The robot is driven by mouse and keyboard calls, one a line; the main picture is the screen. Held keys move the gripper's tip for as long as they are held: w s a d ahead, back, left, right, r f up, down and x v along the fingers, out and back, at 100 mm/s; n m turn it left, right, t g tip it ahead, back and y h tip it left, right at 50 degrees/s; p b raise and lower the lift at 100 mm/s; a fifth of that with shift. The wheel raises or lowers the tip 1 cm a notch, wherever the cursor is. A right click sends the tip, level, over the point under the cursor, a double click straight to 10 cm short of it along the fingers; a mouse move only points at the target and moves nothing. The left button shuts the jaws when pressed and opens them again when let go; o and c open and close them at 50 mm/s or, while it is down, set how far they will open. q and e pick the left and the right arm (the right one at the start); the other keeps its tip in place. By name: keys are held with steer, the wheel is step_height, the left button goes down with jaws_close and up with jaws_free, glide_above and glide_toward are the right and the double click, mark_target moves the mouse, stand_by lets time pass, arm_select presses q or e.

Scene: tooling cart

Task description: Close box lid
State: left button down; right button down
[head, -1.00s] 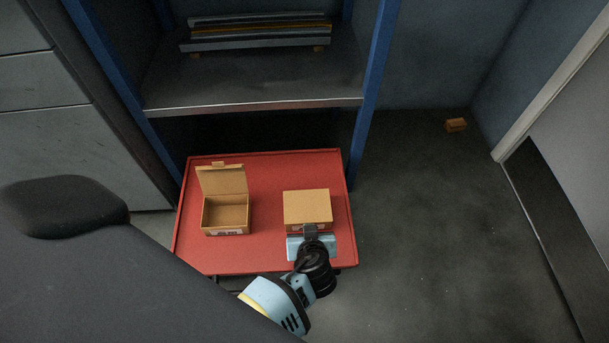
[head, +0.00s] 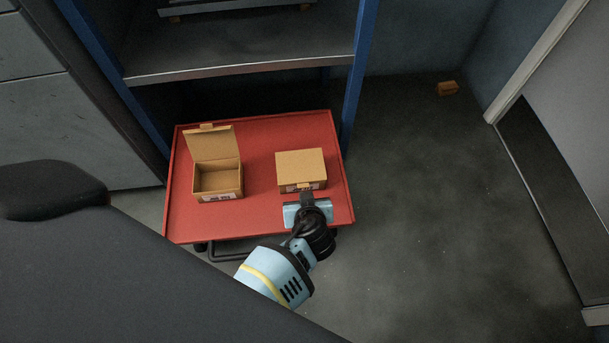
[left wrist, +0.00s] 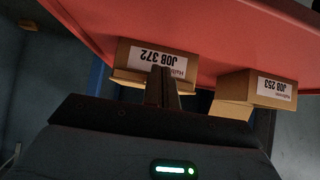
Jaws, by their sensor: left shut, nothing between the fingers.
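Two cardboard boxes stand on a red cart top (head: 257,215). The left box (head: 218,180) is open, its lid (head: 212,144) standing up at the back. The right box (head: 301,164) has its lid down over the top, with a small tab at the front; whether it is fully seated I cannot tell. My left gripper (head: 306,197) is shut and empty at the front of the right box, close to the tab; contact is unclear. In the left wrist view, upside down, the fingers (left wrist: 163,86) overlap the JOB 372 box (left wrist: 135,57); the JOB 253 box (left wrist: 255,87) is beside it. My right gripper is not in view.
A dark shelf (head: 240,55) with blue posts rises behind the cart. Grey drawers (head: 75,130) stand at left. A small brown box (head: 448,88) lies on the floor at the back right. The floor right of the cart is clear.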

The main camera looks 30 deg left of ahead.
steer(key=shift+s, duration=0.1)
arm_select(q)
steer(key=shift+w+a+f, duration=0.2)
steer(key=shift+w+a, duration=0.05)
steer(key=shift+w, duration=0.15)
steer(key=shift+w+a+f+b, duration=0.1)
steer(key=shift+w+a+b, duration=0.15)
steer(key=shift+b, duration=0.15)
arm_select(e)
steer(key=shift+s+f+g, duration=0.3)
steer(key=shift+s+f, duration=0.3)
